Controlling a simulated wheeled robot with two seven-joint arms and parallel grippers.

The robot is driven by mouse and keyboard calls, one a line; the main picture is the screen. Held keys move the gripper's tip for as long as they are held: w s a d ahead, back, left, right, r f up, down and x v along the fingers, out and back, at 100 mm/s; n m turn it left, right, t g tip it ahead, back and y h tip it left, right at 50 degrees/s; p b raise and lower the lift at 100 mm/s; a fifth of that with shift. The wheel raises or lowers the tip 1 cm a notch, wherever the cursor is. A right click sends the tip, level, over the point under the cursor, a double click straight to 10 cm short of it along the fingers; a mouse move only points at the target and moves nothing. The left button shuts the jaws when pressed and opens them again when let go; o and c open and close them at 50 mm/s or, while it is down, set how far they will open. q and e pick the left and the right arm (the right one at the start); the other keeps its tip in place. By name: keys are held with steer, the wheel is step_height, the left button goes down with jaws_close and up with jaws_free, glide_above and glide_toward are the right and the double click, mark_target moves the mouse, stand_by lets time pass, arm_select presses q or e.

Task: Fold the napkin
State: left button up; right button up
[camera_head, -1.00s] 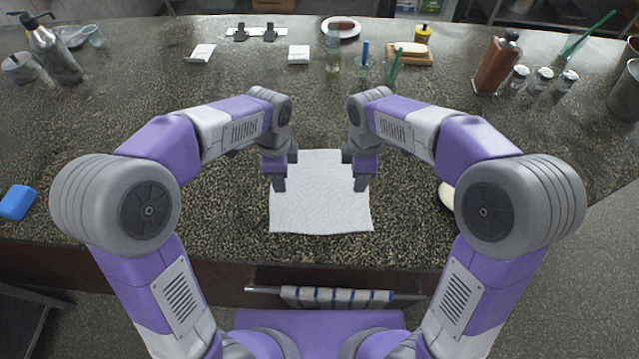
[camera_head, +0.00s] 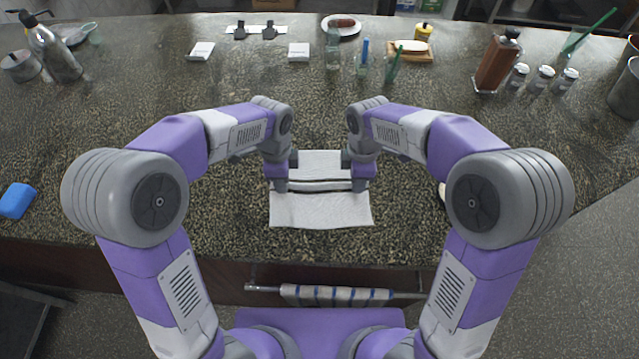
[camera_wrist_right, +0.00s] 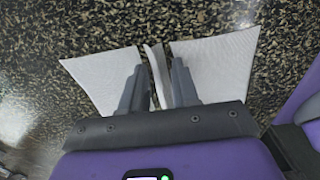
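The white napkin (camera_head: 320,212) lies on the speckled counter in front of me, with a narrow raised ridge across its middle. In the head view my left gripper (camera_head: 280,186) is at the left end of this ridge and my right gripper (camera_head: 359,184) at the right end. In the right wrist view the right gripper's fingers (camera_wrist_right: 158,85) stand on either side of the ridge and appear shut on it, with flat napkin beyond each finger. The left gripper appears likewise shut on the ridge, though its fingertips are small and partly hidden.
A blue sponge-like block (camera_head: 17,201) lies at the left. Bottles, a plate (camera_head: 341,26) and cups stand toward the back. A pale object is partly hidden by my right arm. A striped towel (camera_head: 336,296) hangs on the front rail. The counter around the napkin is clear.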

arm_select(q)
jaws_close()
arm_select(e)
jaws_close()
